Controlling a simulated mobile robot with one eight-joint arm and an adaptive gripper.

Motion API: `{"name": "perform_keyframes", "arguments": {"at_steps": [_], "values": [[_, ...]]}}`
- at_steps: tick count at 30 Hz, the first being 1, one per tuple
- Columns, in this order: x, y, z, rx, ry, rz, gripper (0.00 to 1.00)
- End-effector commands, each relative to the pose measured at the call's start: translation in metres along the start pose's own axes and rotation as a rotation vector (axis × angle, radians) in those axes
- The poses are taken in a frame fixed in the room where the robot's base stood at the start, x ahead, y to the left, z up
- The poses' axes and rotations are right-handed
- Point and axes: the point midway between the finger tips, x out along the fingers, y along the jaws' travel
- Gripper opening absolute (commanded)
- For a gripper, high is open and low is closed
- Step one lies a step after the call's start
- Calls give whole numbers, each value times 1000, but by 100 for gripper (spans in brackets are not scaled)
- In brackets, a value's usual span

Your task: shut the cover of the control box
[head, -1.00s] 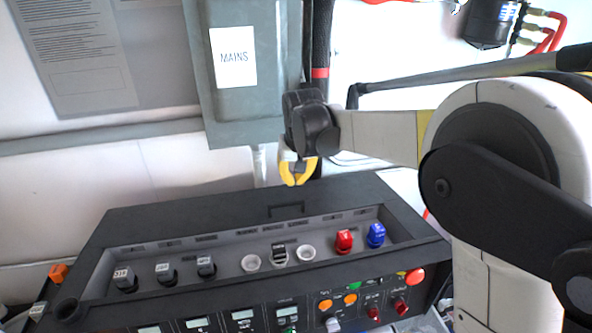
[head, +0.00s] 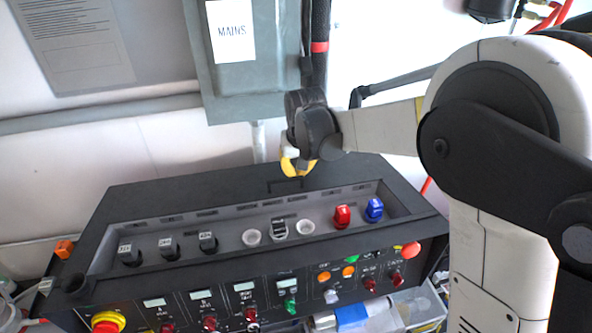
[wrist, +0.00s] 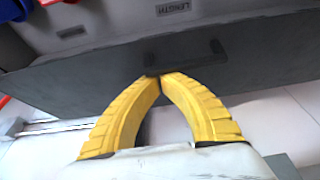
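The control box (head: 240,278) is a long black console. Its recess with knobs and switches lies uncovered. Behind the recess is a flat dark cover panel (head: 180,192) with a thin bar handle (head: 287,187). The wrist view shows the dark panel (wrist: 95,80) and the handle (wrist: 190,55) close up. My gripper (head: 297,172) is above the panel's back edge, just behind the handle. In the wrist view the yellow fingertips (wrist: 157,76) meet with nothing between them, near the handle's left end. Whether they touch the panel I cannot tell.
Red (head: 342,217) and blue (head: 374,210) knobs and several switches stand in the recess. A grey MAINS box (head: 245,85) hangs on the wall behind my gripper. A red button (head: 411,249) sits at the front right. Left of the gripper the cover panel is clear.

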Motion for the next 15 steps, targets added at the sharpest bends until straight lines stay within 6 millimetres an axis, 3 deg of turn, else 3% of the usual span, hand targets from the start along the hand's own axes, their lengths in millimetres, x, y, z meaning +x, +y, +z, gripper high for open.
{"name": "perform_keyframes", "arguments": {"at_steps": [5, 15], "values": [[-8, 0, 16, 0, 0, 0, 0], [-47, 0, 88, 0, -1, 0, 0]]}}
